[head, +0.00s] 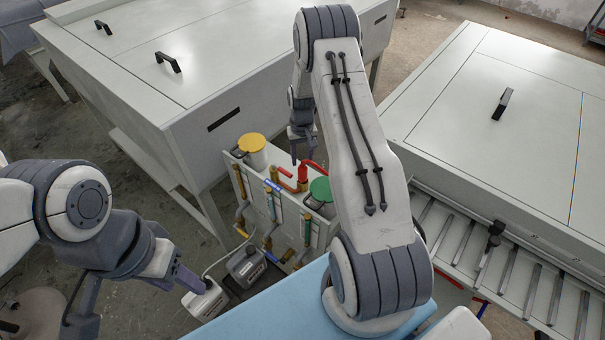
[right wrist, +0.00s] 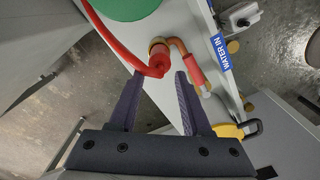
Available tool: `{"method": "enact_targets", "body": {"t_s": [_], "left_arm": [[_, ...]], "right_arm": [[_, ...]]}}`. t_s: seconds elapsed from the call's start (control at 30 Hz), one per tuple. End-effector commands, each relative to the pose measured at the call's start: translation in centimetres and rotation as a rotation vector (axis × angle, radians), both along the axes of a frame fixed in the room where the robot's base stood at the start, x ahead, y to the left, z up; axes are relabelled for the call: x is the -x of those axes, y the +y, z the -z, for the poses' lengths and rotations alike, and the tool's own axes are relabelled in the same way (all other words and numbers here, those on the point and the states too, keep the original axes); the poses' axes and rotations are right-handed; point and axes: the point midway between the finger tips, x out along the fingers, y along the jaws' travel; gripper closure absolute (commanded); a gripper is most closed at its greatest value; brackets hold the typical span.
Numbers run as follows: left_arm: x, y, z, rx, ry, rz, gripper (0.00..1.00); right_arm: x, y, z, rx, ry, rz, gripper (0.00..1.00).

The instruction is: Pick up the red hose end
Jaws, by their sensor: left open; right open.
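The red hose end (right wrist: 158,62) is on a brass fitting on the white panel box, with its red hose curving off to the upper left in the right wrist view. It also shows in the head view (head: 303,172), just below my right gripper (head: 301,148). My right gripper (right wrist: 160,76) is open in the right wrist view, its two dark fingertips on either side of the hose end. I cannot tell whether they touch it.
A copper elbow pipe (right wrist: 187,62) and a "WATER IN" label (right wrist: 220,54) sit close beside the right finger. Yellow-lidded (head: 252,142) and green-lidded (head: 320,188) containers stand on the box. Large machines flank both sides.

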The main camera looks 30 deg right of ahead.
Motion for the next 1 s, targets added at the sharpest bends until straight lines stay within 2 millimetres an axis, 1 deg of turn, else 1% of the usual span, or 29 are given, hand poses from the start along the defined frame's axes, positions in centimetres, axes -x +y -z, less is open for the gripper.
{"method": "enact_targets", "body": {"t_s": [0.03, 0.17, 0.27, 0.4, 0.5, 0.6, 0.87, 0.97, 1.0], "left_arm": [[0.0, 0.0, -0.4, 0.0, 0.0, 0.001, 0.5], [0.0, 0.0, -0.7, 0.0, 0.0, 0.001, 0.5], [0.0, 0.0, -1.6, 0.0, 0.0, 0.002, 0.5], [0.0, 0.0, -3.1, 0.0, 0.0, 0.005, 0.5], [0.0, 0.0, -3.4, 0.0, -0.001, 0.006, 0.5], [0.0, 0.0, -3.6, 0.0, -0.001, 0.006, 0.5], [0.0, 0.0, -3.5, 0.0, -0.001, 0.006, 0.5], [0.0, 0.0, -3.5, 0.0, -0.001, 0.006, 0.5], [0.0, 0.0, -3.5, 0.0, -0.001, 0.006, 0.5]], "right_arm": [[0.0, 0.0, 0.4, 0.0, 0.001, 0.0, 0.52], [0.1, 0.1, 1.2, 0.0, 0.0, -0.001, 0.52], [0.3, 0.1, 1.9, -0.001, 0.003, -0.001, 0.52], [0.6, 0.1, 3.7, -0.002, 0.004, 0.0, 0.52], [0.5, 0.1, 5.2, -0.001, 0.002, -0.001, 0.52], [0.5, 0.1, 6.0, 0.0, 0.0, -0.001, 0.52], [0.4, 0.1, 6.3, 0.0, -0.001, -0.001, 0.52], [0.4, 0.1, 6.3, 0.0, -0.001, -0.001, 0.86], [0.4, 0.1, 6.3, 0.0, -0.001, -0.001, 1.0]]}}
